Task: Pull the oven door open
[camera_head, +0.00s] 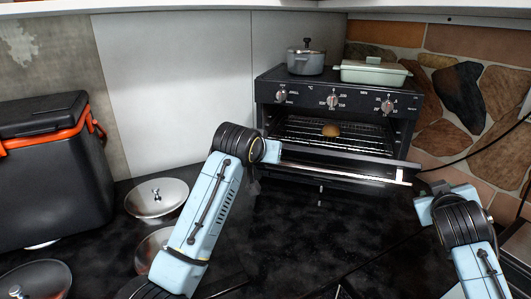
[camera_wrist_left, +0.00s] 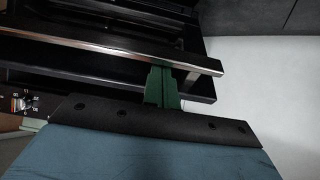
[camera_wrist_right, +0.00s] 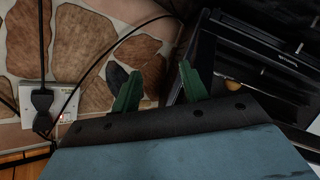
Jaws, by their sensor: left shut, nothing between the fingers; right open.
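The black oven (camera_head: 340,88) stands at the back right of the counter. Its door (camera_head: 345,170) is tilted outward and down, with a bright metal strip along it, so the cavity shows above it; the exact angle is hard to tell. A brown roll (camera_head: 330,130) sits on the rack inside. My left gripper (camera_wrist_left: 162,75) is at the door's left end. Its green fingers are together and empty, their tips overlapping the door's bar (camera_wrist_left: 95,43) in the left wrist view; contact is unclear. My right gripper (camera_wrist_right: 158,82) is open and empty, right of the oven door.
A grey pot (camera_head: 306,62) and a pale green dish (camera_head: 374,73) stand on the oven. A black and orange cooler (camera_head: 50,160) is at the left. Metal bowls (camera_head: 157,198) lie near my left arm. Cables and a wall socket (camera_wrist_right: 40,100) are by the stone wall at the right.

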